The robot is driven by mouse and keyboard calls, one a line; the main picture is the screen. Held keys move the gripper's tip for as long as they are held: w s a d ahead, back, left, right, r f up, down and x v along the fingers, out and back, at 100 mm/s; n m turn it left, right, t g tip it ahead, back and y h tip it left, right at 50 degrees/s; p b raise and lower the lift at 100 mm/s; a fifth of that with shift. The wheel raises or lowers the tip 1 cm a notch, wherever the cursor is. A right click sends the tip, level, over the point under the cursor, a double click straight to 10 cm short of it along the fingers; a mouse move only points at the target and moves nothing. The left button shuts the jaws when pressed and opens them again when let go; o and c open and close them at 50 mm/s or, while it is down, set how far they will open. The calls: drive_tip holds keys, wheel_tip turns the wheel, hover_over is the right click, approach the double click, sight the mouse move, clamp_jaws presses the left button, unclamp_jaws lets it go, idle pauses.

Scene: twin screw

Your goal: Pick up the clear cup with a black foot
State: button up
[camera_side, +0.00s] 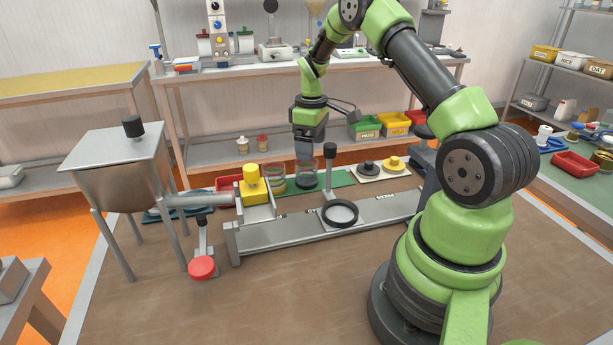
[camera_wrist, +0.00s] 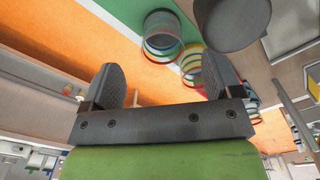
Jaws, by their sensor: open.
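In the side view, a clear cup (camera_side: 306,177) with what looks like a dark foot stands on the green mat, and a second clear cup (camera_side: 274,181) with a yellowish foot stands to its left. My gripper (camera_side: 305,152) points down at the first cup, its fingers at or just above the rim; contact cannot be told. In the wrist view, my gripper (camera_wrist: 163,80) is open with nothing held between its fingers. Clear ringed cups (camera_wrist: 162,38) show beyond the fingers, one (camera_wrist: 190,66) beside the right finger. Their foot colours are unclear there.
A black-knobbed post (camera_side: 331,165) with a black ring (camera_side: 340,214) stands close right of the cups. A yellow block (camera_side: 253,185) on the metal rail is to the left. A pale board (camera_side: 375,171) with black and yellow parts lies to the right.

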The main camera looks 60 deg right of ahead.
sight(310, 170)
wheel_tip(310, 170, down, 8)
drive_tip(key=shift+r, duration=0.25)
drive_tip(key=c, duration=1)
